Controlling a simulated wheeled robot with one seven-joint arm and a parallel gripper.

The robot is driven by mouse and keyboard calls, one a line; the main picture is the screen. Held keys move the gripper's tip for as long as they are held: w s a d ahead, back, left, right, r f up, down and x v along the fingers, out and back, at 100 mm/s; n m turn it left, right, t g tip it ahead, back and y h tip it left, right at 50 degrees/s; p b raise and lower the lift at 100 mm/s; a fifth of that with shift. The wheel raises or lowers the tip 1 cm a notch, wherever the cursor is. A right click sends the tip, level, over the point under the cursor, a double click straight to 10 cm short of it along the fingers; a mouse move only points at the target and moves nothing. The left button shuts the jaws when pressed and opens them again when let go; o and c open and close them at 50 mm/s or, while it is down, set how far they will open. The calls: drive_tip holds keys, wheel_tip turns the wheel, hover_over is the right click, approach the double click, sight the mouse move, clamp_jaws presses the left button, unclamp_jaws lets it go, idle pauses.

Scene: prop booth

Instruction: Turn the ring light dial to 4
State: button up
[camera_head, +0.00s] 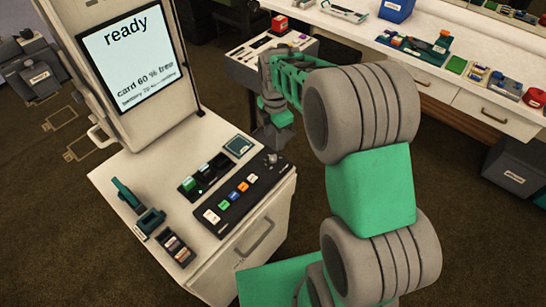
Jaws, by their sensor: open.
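A white booth cabinet (115,177) stands at left with a black control panel (236,199) on its top. A small dark knob (272,158), which looks like the ring light dial, sits at the panel's far right end. Its markings and pointer are too small to read. My gripper (272,141) points down, just behind and above the knob in the picture, and appears apart from it. It is open and I see nothing in it; its fingertips are small and dark here.
Colored buttons (234,195) line the panel beside the knob. A screen (128,53) reading "ready" rises behind the cabinet top. A teal handled tool (139,208) lies at its left. A white workbench (463,48) with tools stands at back right. Dark floor lies between.

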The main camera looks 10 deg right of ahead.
sight(273, 158)
drive_tip(key=f+n, duration=0.1)
drive_tip(key=w+f+n, duration=0.1)
drive_tip(key=f+n, duration=0.1)
drive_tip(key=f, duration=0.1)
drive_tip(key=shift+w, duration=0.25)
wheel_tip(273, 158, down, 8)
drive_tip(key=shift+r+p, duration=0.15)
drive_tip(key=shift+p, duration=0.5)
drive_tip(key=shift+c, duration=0.6)
clamp_jaws()
